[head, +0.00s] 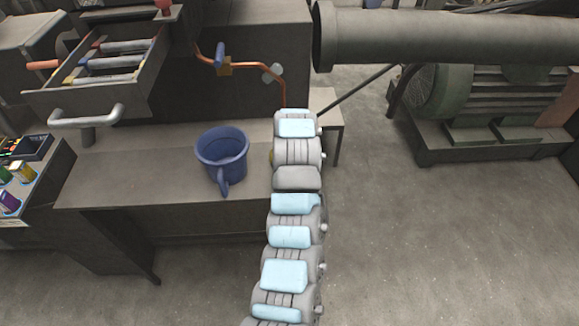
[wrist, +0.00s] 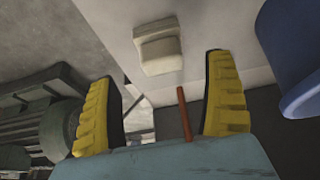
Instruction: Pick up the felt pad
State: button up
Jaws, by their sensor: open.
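A pale cream block with a stepped shape, which looks like the felt pad (wrist: 158,50), lies on a light grey surface in the wrist view. It is ahead of the fingertips, roughly between them in the picture and a little left of the right finger. My gripper (wrist: 162,72) is open, its two yellow ridged fingers wide apart with no object held. I cannot tell the exact gap between the fingers and the pad. In the head view my arm covers the place where the pad would be, and only a sliver of yellow shows beside the arm.
A blue mug (head: 222,158) stands on the bench (head: 130,165) left of my arm; its side also shows at the wrist view's right edge (wrist: 292,70). A copper pipe (head: 262,67) rises behind. A drawer of tools (head: 110,62) hangs open at upper left. A green machine (head: 470,95) stands right.

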jog(key=shift+w+f, duration=0.1)
jog(key=shift+f, duration=0.35)
jog(key=shift+f, duration=0.1)
jog(key=shift+w+b+x, duration=0.25)
jog(key=shift+b+x, duration=0.35)
jog(key=shift+x, duration=1.8)
jog(key=c, duration=1.3)
